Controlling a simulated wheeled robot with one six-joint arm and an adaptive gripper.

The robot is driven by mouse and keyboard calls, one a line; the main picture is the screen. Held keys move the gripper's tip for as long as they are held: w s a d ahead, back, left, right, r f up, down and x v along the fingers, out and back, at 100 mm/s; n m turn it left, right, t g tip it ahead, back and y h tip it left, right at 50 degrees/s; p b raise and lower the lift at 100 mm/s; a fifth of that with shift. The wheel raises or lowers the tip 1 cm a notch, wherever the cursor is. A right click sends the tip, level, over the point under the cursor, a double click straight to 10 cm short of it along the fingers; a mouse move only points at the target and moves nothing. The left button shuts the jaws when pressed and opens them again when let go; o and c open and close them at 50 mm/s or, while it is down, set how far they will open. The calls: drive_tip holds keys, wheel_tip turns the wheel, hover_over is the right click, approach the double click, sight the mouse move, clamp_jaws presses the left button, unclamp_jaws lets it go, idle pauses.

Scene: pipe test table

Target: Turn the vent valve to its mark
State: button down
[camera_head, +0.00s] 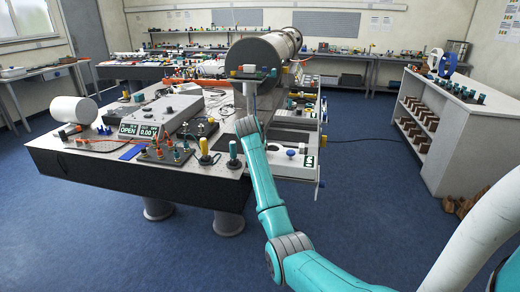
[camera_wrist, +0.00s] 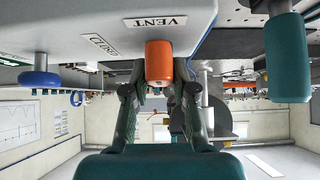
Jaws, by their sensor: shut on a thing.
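The vent valve's orange handle (camera_wrist: 159,60) shows in the middle of the wrist view, beside an upside-down VENT label (camera_wrist: 155,21) on a grey housing. My gripper (camera_wrist: 159,74) has one dark finger on each side of the handle and is shut on it. A second label, CLOSED (camera_wrist: 103,45), sits to the left of the handle. No clear pointer or target mark can be made out. In the head view my teal arm reaches the table below the large grey cylinder (camera_head: 262,55); the fingers and handle are not clear there.
In the wrist view a teal knob (camera_wrist: 287,58) stands to the right and a blue knob (camera_wrist: 40,79) to the left. Blue floor at right is mostly free.

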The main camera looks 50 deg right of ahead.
drive_tip(key=c, duration=0.9)
unclamp_jaws()
drive_tip(key=v, duration=1.2)
